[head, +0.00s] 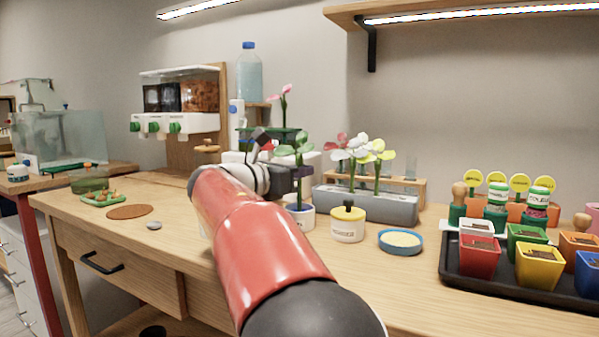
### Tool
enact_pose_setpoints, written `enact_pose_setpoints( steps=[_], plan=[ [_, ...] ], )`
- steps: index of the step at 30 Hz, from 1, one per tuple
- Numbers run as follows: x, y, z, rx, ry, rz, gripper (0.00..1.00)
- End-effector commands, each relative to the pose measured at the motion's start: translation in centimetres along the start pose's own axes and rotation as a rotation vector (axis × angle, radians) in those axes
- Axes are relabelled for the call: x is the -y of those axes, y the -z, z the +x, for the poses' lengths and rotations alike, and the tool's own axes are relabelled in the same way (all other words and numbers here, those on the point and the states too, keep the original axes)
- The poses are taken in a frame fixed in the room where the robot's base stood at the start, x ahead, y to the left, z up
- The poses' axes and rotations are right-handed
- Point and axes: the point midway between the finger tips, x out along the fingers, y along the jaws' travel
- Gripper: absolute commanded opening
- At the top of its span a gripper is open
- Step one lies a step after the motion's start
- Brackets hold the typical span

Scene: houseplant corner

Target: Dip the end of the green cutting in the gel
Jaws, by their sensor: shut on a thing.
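My gripper (300,172) is at the end of my red arm, near the middle of the head view, above the bench. It is shut on the green cutting (298,150), whose leaves stand up above the fingers. The cutting's stem runs down from the gripper toward a small white and blue pot (301,220), which looks like the gel pot.
A powder jar (347,226) and a blue dish (400,249) of pale powder stand right of the pot. A grey trough (370,207) with flower cuttings is behind. A black tray (480,279) of coloured pots is at right. The bench's left part (178,208) has free room.

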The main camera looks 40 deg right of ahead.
Motion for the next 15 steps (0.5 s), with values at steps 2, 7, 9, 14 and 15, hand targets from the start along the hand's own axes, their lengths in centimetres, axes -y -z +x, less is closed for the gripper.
enact_pose_setpoints(
  steps=[2, 7, 9, 14, 15],
  plan=[
    [0.0, 0.0, 0.0, 0.0, 0.0, 0.0, 0.0],
    [0.0, 0.05, 0.0, 0.0, 0.0, 0.0, 0.0],
    [0.0, 0.12, 0.0, 0.0, 0.0, 0.0, 0.0],
    [0.0, 0.31, 0.0, 0.0, 0.0, 0.0, 0.0],
    [0.0, 0.36, 0.0, 0.0, 0.0, 0.0, 0.0]
  ],
)
